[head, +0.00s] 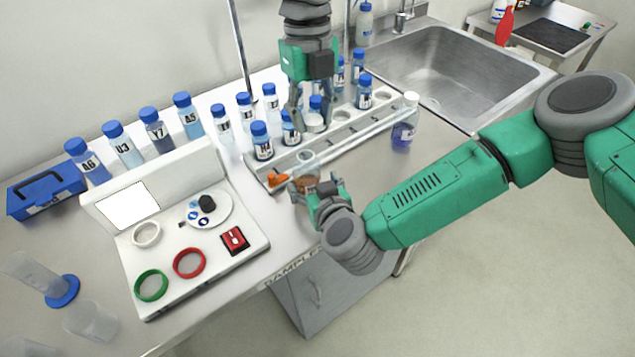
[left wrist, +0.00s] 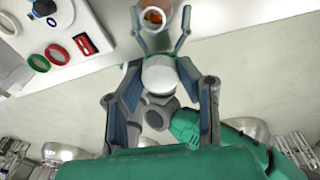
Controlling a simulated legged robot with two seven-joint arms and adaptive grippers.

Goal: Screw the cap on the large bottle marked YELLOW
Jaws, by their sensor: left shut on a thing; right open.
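A clear bottle (head: 307,160) with orange-brown contents stands uncapped at the near end of the rack; it also shows at the top of the left wrist view (left wrist: 154,15). I cannot read a YELLOW mark on it. My left gripper (head: 308,118) points down, above and behind the bottle, shut on a whitish cap (head: 315,123). In the left wrist view the cap (left wrist: 160,76) sits between its fingertips, apart from the bottle. My right gripper (head: 316,190) is open, with its fingers on either side of the bottle. Its fingers partly hide the bottle's lower part.
A long rack (head: 345,138) holds several blue-capped bottles close to my left gripper. A white-capped bottle with purple liquid (head: 403,130) stands right of it. A white instrument panel (head: 190,240) is at left, a sink (head: 450,75) at back right. The bench's front edge is close.

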